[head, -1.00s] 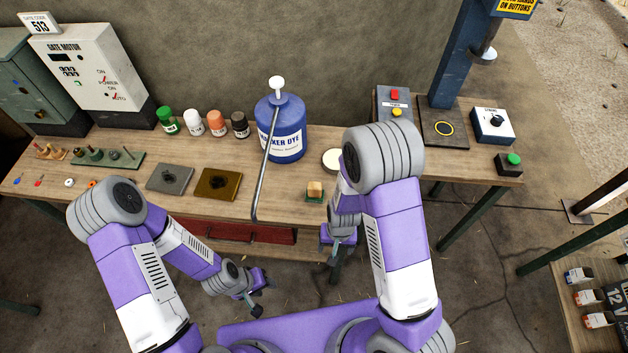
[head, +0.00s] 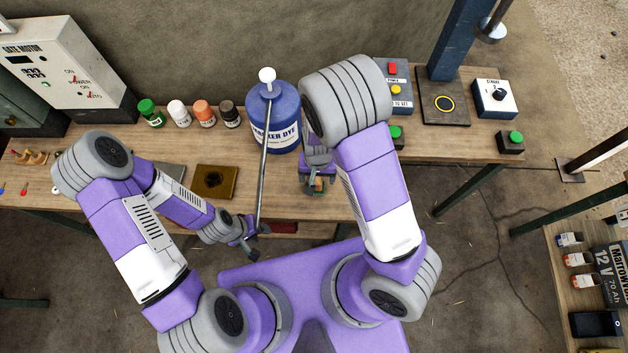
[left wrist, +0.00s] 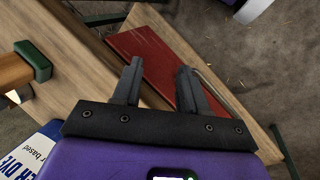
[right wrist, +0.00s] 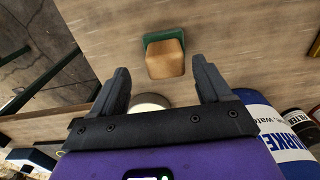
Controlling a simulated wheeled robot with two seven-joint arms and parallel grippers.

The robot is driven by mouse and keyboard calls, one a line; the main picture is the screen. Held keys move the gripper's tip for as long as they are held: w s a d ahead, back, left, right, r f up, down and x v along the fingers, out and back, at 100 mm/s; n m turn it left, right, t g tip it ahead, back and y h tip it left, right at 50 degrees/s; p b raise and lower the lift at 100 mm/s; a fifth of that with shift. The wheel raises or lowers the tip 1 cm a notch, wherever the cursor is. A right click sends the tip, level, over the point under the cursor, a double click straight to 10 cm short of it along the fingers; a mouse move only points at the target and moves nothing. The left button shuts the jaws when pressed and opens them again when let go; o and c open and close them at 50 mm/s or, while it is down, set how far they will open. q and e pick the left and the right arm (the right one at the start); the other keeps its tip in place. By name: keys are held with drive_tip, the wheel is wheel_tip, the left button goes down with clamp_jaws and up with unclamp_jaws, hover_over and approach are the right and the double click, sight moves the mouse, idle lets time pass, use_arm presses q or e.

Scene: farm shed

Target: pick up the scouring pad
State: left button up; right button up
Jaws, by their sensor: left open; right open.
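The scouring pad appears to be the thin green pad (right wrist: 155,38) under a tan wood-like block (right wrist: 169,60) on the bench. In the head view, my right gripper (head: 318,186) is over the block and mostly hides the pad. The green pad (left wrist: 36,62) and block also show at the left edge of the left wrist view. My left gripper (head: 250,244) is open and empty, in front of the bench's front edge.
A blue marker dye jug (head: 275,122) with a long metal tube stands close left of my right gripper. A brown plate (head: 214,182) lies farther left on the bench (head: 345,207). Small bottles (head: 204,112) stand behind. A round white-topped item (right wrist: 150,100) shows between the right fingers.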

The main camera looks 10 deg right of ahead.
sight(315, 183)
drive_tip(key=f, duration=0.5)
drive_tip(key=shift+w+a+b, duration=0.1)
drive_tip(key=shift+a+b, duration=0.25)
drive_tip(key=shift+r, duration=0.1)
drive_tip(key=c, duration=1.1)
drive_tip(key=shift+o, duration=0.2)
wheel_tip(315, 183, up, 10)
drive_tip(key=shift+r+p, duration=0.1)
drive_tip(key=shift+p, duration=1)
